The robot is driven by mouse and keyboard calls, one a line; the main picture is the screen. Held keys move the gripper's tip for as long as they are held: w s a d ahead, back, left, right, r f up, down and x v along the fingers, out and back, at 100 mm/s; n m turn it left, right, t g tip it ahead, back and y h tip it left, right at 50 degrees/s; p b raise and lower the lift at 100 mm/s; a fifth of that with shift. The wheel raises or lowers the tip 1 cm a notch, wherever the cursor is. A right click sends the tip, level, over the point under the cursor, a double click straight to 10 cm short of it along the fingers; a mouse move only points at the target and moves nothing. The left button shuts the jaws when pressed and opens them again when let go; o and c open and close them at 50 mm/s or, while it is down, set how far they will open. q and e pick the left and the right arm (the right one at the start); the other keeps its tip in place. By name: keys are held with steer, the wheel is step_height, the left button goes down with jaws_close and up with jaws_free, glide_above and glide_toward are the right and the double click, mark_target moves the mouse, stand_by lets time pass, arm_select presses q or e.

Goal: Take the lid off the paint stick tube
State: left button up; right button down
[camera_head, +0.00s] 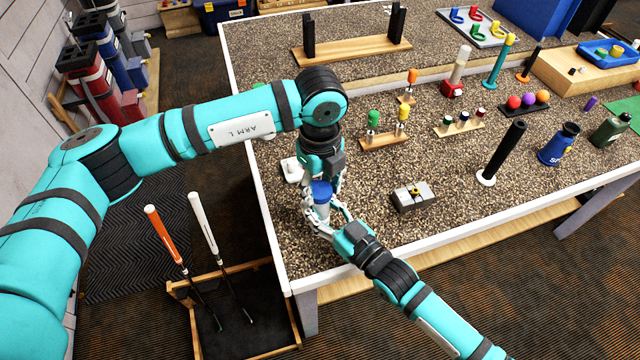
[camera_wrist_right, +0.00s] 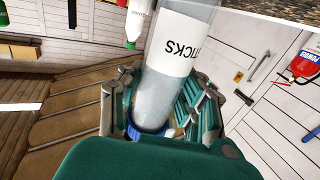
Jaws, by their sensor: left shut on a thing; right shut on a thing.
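The paint stick tube (camera_head: 322,211) is clear and pale, with a blue lid (camera_head: 321,188) at its top, near the table's front left corner. My left gripper (camera_head: 322,194) comes down from above and is shut on the lid. My right gripper (camera_head: 325,229) reaches in from the lower right and is shut on the tube below. In the right wrist view, the tube (camera_wrist_right: 178,60) runs up from the jaws with an upside-down label reading "STICKS". The blue lid (camera_wrist_right: 148,131) is at its lower end there. Fingers partly hide it; no gap between lid and tube can be made out.
A grey block (camera_head: 413,198) lies to the right on the speckled table, and a black post (camera_head: 503,150) on a white base stands beyond it. A small wooden rack (camera_head: 383,141) is behind. A white item (camera_head: 291,170) lies left of my left gripper. Two clubs (camera_head: 205,225) stand off the table's left side.

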mark_target(320, 189)
arm_select(q)
steer(key=shift+r, duration=0.2)
stand_by(0.6)
steer(key=shift+r, duration=0.95)
steer(key=shift+r, duration=2)
arm_select(e)
steer(key=c, duration=0.8)
jaws_free()
steer(key=shift+c, duration=0.2)
